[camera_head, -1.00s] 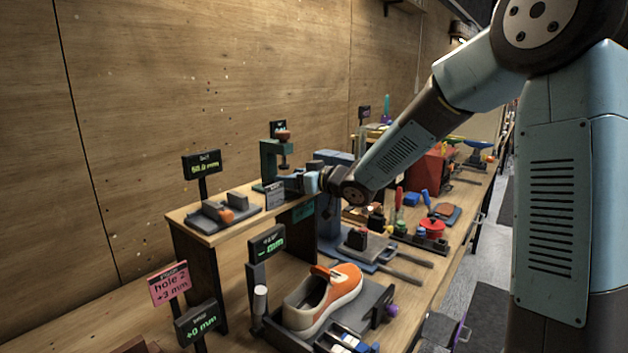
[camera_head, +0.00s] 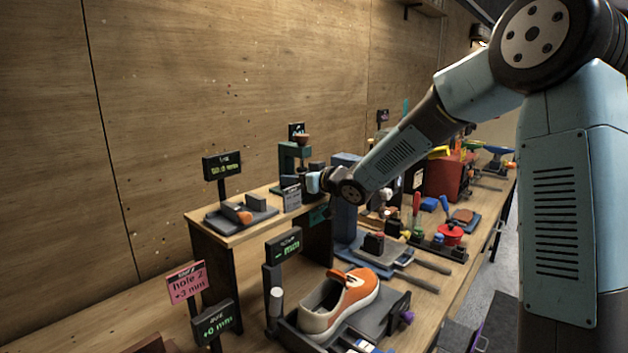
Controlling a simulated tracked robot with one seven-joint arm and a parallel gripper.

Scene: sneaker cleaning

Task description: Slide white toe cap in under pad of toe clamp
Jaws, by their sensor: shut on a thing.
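The green toe clamp (camera_head: 287,160), with a red-brown knob on top, stands on the raised wooden shelf. My gripper (camera_head: 314,183) is beside the clamp at its front right, low over the shelf. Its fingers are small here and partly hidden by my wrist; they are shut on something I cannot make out. I cannot tell the white toe cap apart in this view, nor whether anything lies under the clamp pad. An orange and white sneaker (camera_head: 355,296) lies in a dark tray on the bench below.
On the shelf are a grey fixture with an orange part (camera_head: 241,213) and a small grey sign (camera_head: 292,198). A black display (camera_head: 222,165) stands at the shelf's left. A blue post (camera_head: 346,205) rises right of the shelf. Tools crowd the bench to the right.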

